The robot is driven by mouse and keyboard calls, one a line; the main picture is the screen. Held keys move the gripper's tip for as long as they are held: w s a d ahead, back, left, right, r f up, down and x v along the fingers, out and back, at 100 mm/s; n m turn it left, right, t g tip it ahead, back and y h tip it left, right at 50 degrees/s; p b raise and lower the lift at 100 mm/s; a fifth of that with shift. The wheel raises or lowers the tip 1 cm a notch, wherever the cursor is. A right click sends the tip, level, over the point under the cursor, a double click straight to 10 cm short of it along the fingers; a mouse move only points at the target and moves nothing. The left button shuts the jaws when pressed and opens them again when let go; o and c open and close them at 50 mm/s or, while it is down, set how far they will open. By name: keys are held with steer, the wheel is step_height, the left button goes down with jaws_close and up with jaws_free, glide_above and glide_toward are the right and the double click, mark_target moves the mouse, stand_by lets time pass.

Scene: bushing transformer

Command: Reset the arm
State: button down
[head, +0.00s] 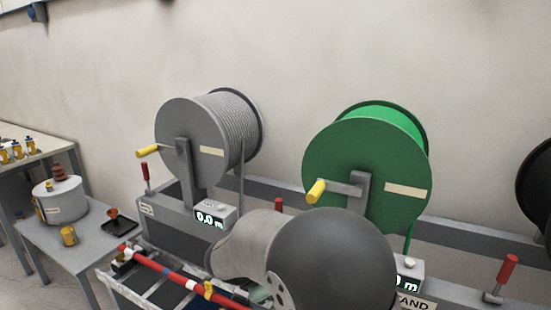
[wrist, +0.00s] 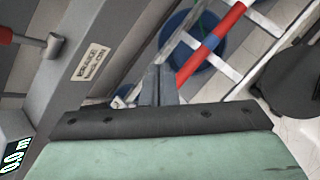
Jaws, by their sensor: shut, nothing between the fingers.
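My gripper (wrist: 157,86) shows in the wrist view, its two dark fingers pressed together with nothing between them. It points toward a white ladder-like frame and a red bar (wrist: 212,42), and does not appear to hold either. In the head view my grey arm covers the lower middle, and the gripper itself is hidden behind it.
A grey reel (head: 190,140) and a green reel (head: 365,155) stand on a bench along the wall, each with a yellow crank. At left, a small table (head: 85,250) holds a grey pot (head: 62,203). A blue bucket (wrist: 185,50) lies beyond the frame.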

steer(key=s+d+r+m+g+y, duration=0.1)
steer(key=s+d+r+m+g, duration=0.1)
steer(key=s+d+m, duration=0.45)
steer(key=s+d+r+m+g+y, duration=0.1)
steer(key=s+d+r+m+g, duration=0.15)
steer(key=s+d+m, duration=0.35)
steer(key=s+d+m+y, duration=0.3)
steer(key=s+m, duration=0.5)
steer(key=s, duration=0.5)
steer(key=shift+d+y, duration=0.2)
steer(key=shift+y, duration=0.2)
steer(key=shift+s+m, duration=0.1)
steer(key=shift+m, duration=0.15)
